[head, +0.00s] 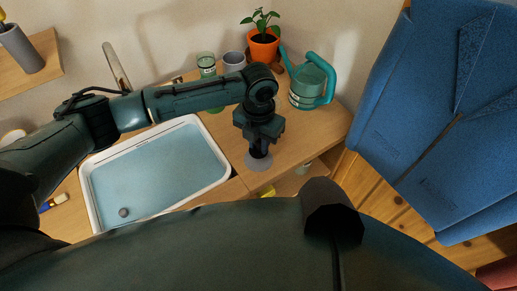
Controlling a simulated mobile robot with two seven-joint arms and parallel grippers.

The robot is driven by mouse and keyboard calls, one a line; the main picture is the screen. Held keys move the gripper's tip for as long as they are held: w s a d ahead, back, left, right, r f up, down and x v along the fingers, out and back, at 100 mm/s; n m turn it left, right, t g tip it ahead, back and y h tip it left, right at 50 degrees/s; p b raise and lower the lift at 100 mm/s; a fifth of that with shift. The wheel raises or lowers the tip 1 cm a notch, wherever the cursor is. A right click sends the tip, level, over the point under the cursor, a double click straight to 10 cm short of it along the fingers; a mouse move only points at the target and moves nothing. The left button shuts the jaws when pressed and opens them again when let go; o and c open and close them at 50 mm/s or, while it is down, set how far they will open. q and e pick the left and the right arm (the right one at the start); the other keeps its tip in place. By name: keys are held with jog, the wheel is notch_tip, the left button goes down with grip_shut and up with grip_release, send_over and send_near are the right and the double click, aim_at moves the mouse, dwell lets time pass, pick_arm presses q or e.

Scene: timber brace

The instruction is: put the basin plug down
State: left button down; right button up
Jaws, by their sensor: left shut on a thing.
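My left gripper (259,146) points down over the wooden counter to the right of the basin. It is shut on the basin plug (259,162), whose grey round disc shows just below the fingers. The upper part of the plug is hidden by the gripper. I cannot tell whether the disc touches the counter. The white-rimmed basin (226,166) stands to the left, with pale blue inside and a small dark round spot near its lower left corner. My right gripper is not in view.
A green watering can (308,88), a potted plant (263,46), a grey cup (234,61) and a green glass (206,65) stand at the counter's back. Bare counter (300,135) lies right of the gripper. Blue cloth (420,120) hangs at the right.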

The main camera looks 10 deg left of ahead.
aim_at(259, 151)
pick_arm(q)
jog(key=shift+f, duration=1.8)
jog(key=shift+f, duration=0.1)
jog(key=c, duration=1.2)
grip_release()
jog(key=shift+c, duration=0.2)
notch_tip(259, 151, up, 11)
jog(key=shift+r, duration=0.65)
